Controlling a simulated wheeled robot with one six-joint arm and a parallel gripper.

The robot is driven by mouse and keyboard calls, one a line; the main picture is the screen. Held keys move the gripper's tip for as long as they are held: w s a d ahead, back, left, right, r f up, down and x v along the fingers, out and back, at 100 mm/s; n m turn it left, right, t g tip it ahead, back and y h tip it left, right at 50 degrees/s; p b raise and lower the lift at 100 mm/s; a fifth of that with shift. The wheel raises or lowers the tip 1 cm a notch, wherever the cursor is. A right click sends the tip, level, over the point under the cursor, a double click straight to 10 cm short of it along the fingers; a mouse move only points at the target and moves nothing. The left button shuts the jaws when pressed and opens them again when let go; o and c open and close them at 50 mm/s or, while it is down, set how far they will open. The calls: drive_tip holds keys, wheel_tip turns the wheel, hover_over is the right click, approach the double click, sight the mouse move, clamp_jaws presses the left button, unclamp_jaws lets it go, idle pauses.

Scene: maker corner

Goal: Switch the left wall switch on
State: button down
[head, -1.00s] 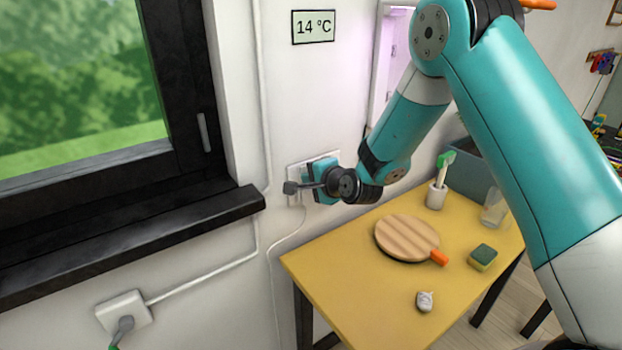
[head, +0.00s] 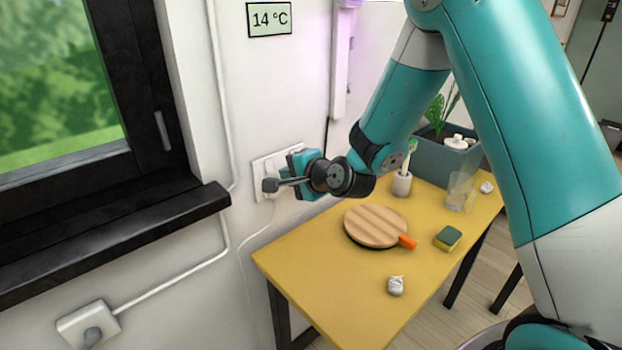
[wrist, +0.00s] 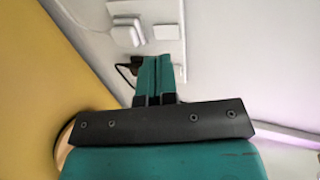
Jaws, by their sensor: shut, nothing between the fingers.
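A white wall plate (head: 260,178) is on the wall beside the window, above the table's left end. My gripper (head: 290,172) is in front of it and hides its right part. In the wrist view the plate (wrist: 176,58) runs from the top edge down behind my fingers. It bears a white square block (wrist: 127,35), a flat white square piece (wrist: 167,32) and a dark plug (wrist: 127,70). I cannot tell which piece is the left switch, nor its on or off state. My teal fingers (wrist: 155,72) are together and empty, with tips near the plate; contact is unclear.
The yellow table (head: 300,265) holds a round wooden board (head: 375,225), a sponge (head: 448,238), a brush cup (head: 402,184) and a glass (head: 458,192). The dark windowsill (head: 110,245) juts out at left. A thermometer display (head: 269,18) hangs above the plate.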

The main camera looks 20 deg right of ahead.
drive_tip(key=d+b+v, duration=0.1)
drive_tip(key=v, duration=0.5)
drive_tip(key=shift+s+r, duration=0.15)
drive_tip(key=shift+r, duration=0.05)
drive_tip(key=b, duration=0.2)
drive_tip(key=f+b, duration=0.1)
drive_tip(key=b, duration=0.1)
drive_tip(key=shift+s+d+f+g, duration=0.15)
drive_tip(key=shift+f+g, duration=0.15)
drive_tip(key=shift+f, duration=0.05)
drive_tip(key=shift+r, duration=0.1)
